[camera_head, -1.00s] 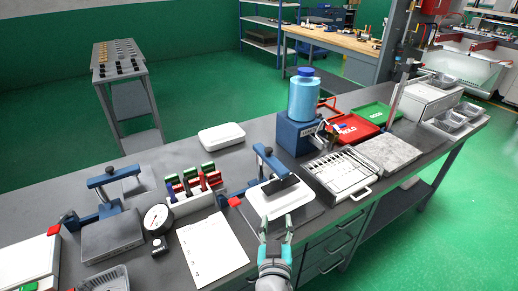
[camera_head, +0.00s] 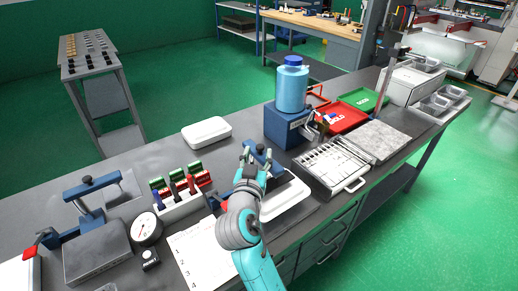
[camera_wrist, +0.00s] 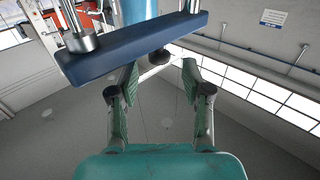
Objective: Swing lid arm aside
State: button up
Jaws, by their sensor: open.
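The blue lid arm (camera_head: 251,146) of the middle fixture is largely hidden behind my gripper in the head view. In the wrist view its blue bar (camera_wrist: 130,42) crosses the upper picture, close in front of the fingers, with a dark round knob below it. My gripper (camera_head: 256,158) is raised at the arm, fingers pointing up. In the wrist view my gripper (camera_wrist: 160,78) is open, with nothing seen between the fingers. I cannot tell whether a finger touches the bar. A white tray (camera_head: 290,203) lies under the arm, partly hidden by my wrist.
A similar blue-armed press (camera_head: 88,190) stands at left, beside a round gauge (camera_head: 146,229). A rack of coloured clips (camera_head: 180,208) and a paper sheet (camera_head: 203,262) are near my arm. A blue bottle (camera_head: 291,86) stands behind right. A white closed tray (camera_head: 206,132) lies behind.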

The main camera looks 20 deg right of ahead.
aim_at(259, 149)
jog(key=shift+x, duration=1.5)
grip_shut()
